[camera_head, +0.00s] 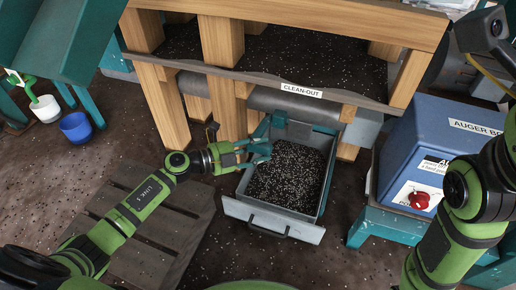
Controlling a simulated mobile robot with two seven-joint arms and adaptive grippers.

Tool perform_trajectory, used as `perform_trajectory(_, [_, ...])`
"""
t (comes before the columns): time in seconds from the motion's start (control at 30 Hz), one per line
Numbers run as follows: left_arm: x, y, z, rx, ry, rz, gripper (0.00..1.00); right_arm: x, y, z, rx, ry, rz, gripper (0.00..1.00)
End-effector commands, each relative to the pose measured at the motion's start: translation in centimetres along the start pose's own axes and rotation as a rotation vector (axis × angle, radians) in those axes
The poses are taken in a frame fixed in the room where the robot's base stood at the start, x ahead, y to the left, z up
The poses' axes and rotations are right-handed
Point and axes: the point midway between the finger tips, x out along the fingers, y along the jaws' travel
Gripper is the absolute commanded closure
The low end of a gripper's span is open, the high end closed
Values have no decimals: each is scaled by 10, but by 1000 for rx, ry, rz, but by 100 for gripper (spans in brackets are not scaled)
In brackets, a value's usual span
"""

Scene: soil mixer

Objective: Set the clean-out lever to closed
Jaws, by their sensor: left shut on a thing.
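The clean-out lever (263,127) is a small teal part under the CLEAN-OUT label (301,90), at the left back corner of the open drawer. My left gripper (262,150) reaches in from the left and is shut on it; the fingers hide much of the lever, so its exact angle is hard to tell. The grey drawer (272,220) below is pulled out and full of dark speckled soil (286,177). My right arm shows at the right edge, but its gripper is out of view.
A blue auger box (410,140) with a red knob (419,200) stands on a teal stand at the right. Wooden posts (226,105) hold the mixer above. A wooden pallet (150,240) lies under my left arm. Blue and white buckets (76,128) stand at the left.

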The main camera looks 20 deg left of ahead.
Motion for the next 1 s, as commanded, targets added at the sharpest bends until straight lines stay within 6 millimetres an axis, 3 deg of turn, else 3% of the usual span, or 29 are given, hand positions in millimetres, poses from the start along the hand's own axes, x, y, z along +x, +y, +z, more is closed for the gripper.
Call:
perform_trajectory(0.03, [1, 23, 1, -21, 0, 22, 100, -1, -2, -4, -1, 14, -4, 60])
perform_trajectory(0.4, [12, 76, 9, -34, 3, 25, 100, -11, -7, -11, 5, 19, -3, 60])
perform_trajectory(0.7, [20, 99, 17, -35, 5, 24, 100, -18, -11, -15, 8, 21, -3, 60])
perform_trajectory(1.0, [24, 105, 19, -34, 8, 22, 100, -19, -12, -17, 10, 22, -5, 60])
